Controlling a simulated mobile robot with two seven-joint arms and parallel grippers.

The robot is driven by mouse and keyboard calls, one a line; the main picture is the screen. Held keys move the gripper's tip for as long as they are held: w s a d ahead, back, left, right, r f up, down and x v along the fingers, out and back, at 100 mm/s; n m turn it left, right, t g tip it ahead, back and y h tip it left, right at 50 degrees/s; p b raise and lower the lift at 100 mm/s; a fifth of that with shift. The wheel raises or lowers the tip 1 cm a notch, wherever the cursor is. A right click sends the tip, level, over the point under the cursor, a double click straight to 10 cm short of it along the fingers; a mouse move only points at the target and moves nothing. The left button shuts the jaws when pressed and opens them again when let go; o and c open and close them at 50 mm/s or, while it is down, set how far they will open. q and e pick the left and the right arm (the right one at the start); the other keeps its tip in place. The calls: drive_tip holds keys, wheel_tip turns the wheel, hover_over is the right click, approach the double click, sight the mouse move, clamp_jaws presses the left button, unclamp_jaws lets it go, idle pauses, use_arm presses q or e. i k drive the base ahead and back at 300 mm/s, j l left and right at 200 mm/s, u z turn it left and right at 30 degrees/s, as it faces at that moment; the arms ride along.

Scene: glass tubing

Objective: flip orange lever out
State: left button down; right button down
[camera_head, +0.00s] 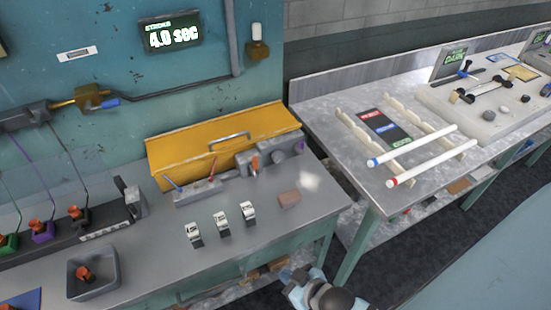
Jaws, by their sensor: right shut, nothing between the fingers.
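A small orange lever (255,163) stands on a grey device (270,160) on the left bench, in front of the yellow toolbox. Which way it is tilted is too small to tell. My right gripper (291,276) is at the bottom of the picture, in front of the bench edge. It is shut and empty, well apart from the lever. My left gripper is not in view.
The yellow toolbox (205,145) stands behind the device. A box with a red and a blue stick (198,191), several labelled blocks (221,223) and a brown block (289,199) lie nearby. The right table (320,110) holds two white tubes (430,165).

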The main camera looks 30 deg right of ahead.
sight(253, 163)
drive_tip(key=l+u, duration=0.1)
drive_tip(key=l, duration=0.3)
drive_tip(key=k+l+u, duration=0.15)
drive_tip(key=l, duration=0.25)
drive_tip(key=k+l+u, duration=0.1)
drive_tip(key=l, duration=0.35)
